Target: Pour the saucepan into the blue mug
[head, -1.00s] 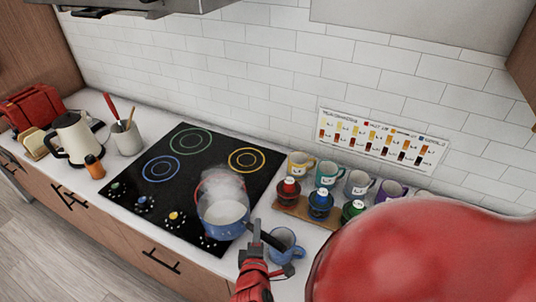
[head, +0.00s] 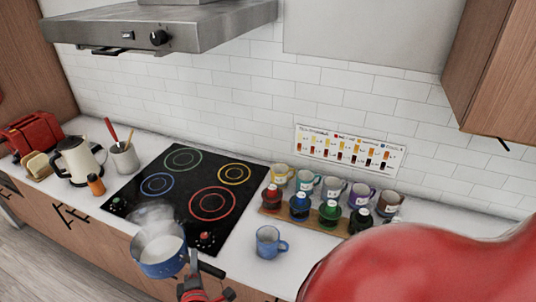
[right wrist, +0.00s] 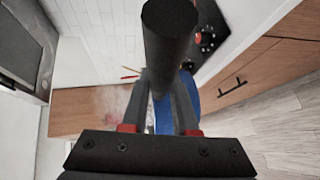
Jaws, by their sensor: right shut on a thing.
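The blue saucepan (head: 158,262) is in the head view at the lower left of centre, by the cooktop's front edge. Steam rises from its pale contents. My right gripper (head: 192,281) is shut on its black handle (head: 211,269). In the right wrist view the handle (right wrist: 170,40) stands between the fingers of the gripper (right wrist: 160,105), with blue pan wall (right wrist: 210,85) partly hidden behind. The pan looks about level. The blue mug (head: 268,243) stands upright on the counter, right of the cooktop and apart from the pan. My left gripper is not in view.
The black cooktop (head: 190,190) has coloured rings. Several mugs, such as a yellow one (head: 281,176), stand behind a wooden rack (head: 325,222) of lidded jars. A kettle (head: 77,160) and utensil crock (head: 124,158) stand at the left. Counter around the blue mug is clear.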

